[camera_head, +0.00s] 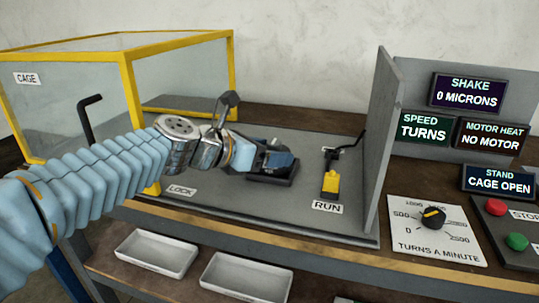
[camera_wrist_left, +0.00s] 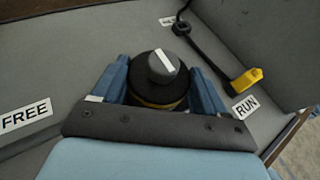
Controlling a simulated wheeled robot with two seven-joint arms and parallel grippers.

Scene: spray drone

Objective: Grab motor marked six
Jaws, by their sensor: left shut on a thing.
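In the left wrist view, a round dark body (camera_wrist_left: 160,90) with a grey top cap, a white stripe on the cap and a brassy lower ring sits between the blue fingers of my left gripper (camera_wrist_left: 160,92). It looks like a motor, but I see no number on it. The fingers are shut on its two sides. In the head view, my left gripper (camera_head: 272,161) is over a dark block on the grey bench plate. The motor is mostly hidden there, and I cannot tell whether it touches the block. My right gripper is not in view.
A yellow-framed clear cage (camera_head: 127,95) stands at left. A yellow-handled lever (camera_head: 331,183) is at RUN, beside a grey upright panel (camera_head: 381,140). Two empty white trays (camera_head: 157,252) (camera_head: 245,278) are below the front edge. The displays read NO MOTOR (camera_head: 491,137) and CAGE OPEN (camera_head: 498,182).

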